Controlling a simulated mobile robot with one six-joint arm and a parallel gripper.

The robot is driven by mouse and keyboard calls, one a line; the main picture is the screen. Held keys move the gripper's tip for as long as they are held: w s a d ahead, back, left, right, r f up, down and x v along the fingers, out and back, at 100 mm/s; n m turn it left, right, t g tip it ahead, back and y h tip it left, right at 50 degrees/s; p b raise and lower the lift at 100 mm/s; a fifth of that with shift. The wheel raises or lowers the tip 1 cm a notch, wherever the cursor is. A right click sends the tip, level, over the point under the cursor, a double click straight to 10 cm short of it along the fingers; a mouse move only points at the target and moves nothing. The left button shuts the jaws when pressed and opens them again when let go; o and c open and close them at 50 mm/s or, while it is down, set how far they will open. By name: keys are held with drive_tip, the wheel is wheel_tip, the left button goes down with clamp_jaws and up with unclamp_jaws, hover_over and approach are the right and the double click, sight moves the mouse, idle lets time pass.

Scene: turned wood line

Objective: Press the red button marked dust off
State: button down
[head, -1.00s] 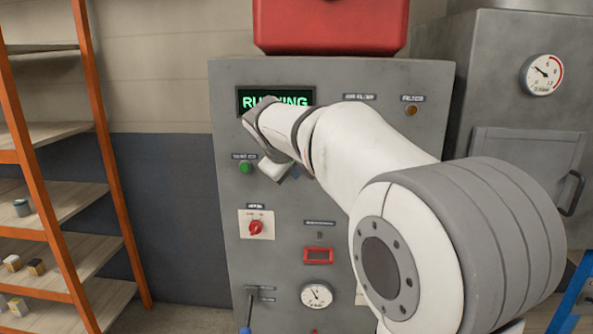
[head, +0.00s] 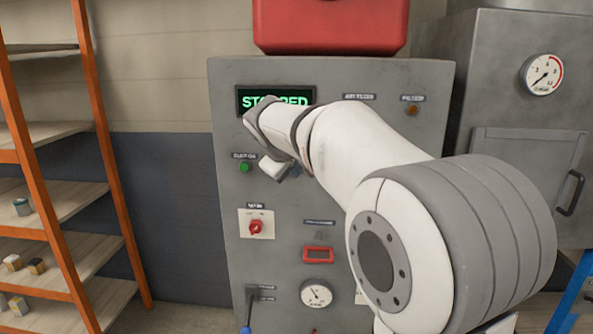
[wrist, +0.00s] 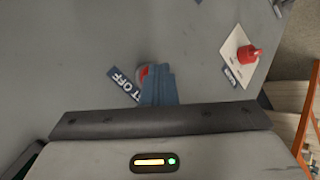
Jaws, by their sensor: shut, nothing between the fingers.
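The red dust off button (wrist: 143,72) shows in the wrist view, partly hidden behind my fingertips. Part of its dark label (wrist: 125,84), ending in "T OFF", shows beside it. My gripper (wrist: 158,84) is shut and empty, with its blue-grey fingers over the button's edge; I cannot tell whether they touch it. In the head view my arm hides the button. The display (head: 275,99) on the grey control panel (head: 225,200) shows green letters reading STOPPED, partly covered by my arm.
A green button (head: 244,167) sits left of my wrist, with a red rotary switch (head: 256,227) below it. Orange-framed shelves (head: 60,200) stand left; a grey cabinet with a gauge (head: 541,75) stands right.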

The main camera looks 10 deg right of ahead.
drive_tip(key=shift+s+a+b, duration=0.2)
drive_tip(key=shift+s+b, duration=0.1)
drive_tip(key=shift+s, duration=0.4)
drive_tip(key=s, duration=0.1)
drive_tip(key=s+a+b, duration=0.1)
drive_tip(key=s, duration=0.1)
drive_tip(key=s+b, duration=0.1)
drive_tip(key=shift+s+a, duration=0.3)
drive_tip(key=shift+s, duration=0.1)
idle(0.4)
drive_tip(key=s+d+f+m+g+y, duration=0.1)
drive_tip(key=s+f+m+g+y, duration=0.3)
drive_tip(key=s+f, duration=1.8)
drive_tip(key=s+m+g, duration=0.1)
drive_tip(key=s+m, duration=0.1)
drive_tip(key=s, duration=0.2)
drive_tip(key=shift+s+f, duration=0.2)
drive_tip(key=shift+f, duration=0.15)
drive_tip(key=c, duration=2.2)
unclamp_jaws()
